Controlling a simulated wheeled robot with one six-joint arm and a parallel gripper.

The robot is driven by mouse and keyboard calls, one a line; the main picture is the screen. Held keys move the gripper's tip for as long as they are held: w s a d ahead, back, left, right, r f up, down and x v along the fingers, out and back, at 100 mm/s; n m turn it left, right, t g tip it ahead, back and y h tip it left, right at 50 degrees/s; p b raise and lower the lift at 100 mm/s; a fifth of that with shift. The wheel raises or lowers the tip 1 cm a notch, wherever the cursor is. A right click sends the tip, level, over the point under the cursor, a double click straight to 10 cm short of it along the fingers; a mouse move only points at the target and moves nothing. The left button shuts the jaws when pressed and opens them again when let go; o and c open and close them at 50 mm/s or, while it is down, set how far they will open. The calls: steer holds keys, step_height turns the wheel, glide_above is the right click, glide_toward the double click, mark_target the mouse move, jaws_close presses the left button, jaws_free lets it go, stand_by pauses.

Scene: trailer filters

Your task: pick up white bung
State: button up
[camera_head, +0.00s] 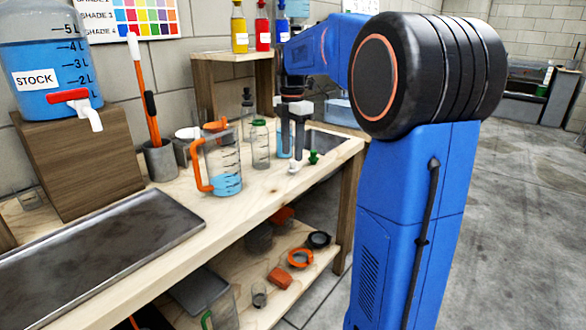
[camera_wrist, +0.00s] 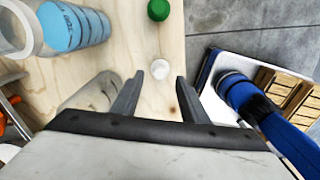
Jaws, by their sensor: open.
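The white bung (camera_head: 293,168) sits on the bench top near its front edge, close to a green stopper (camera_head: 314,157). In the wrist view the white bung (camera_wrist: 160,69) lies just ahead of the fingertips, roughly centred between them, with the green stopper (camera_wrist: 158,9) farther up. My gripper (camera_head: 292,150) points down over the bench, and it also shows in the wrist view (camera_wrist: 159,86). It is open, with nothing between its fingers. It looks above the bung; the exact gap is hard to judge.
A clear vessel (camera_wrist: 92,93) is close beside the left finger. A blue-filled glass (camera_wrist: 75,25) stands at upper left. On the bench (camera_head: 245,225) are a graduated jug (camera_head: 225,165) and a green-rimmed jar (camera_head: 260,145). The bench edge lies right of the bung.

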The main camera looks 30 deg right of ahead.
mark_target(293, 160)
steer(key=shift+f, duration=2.5)
steer(key=c, duration=0.8)
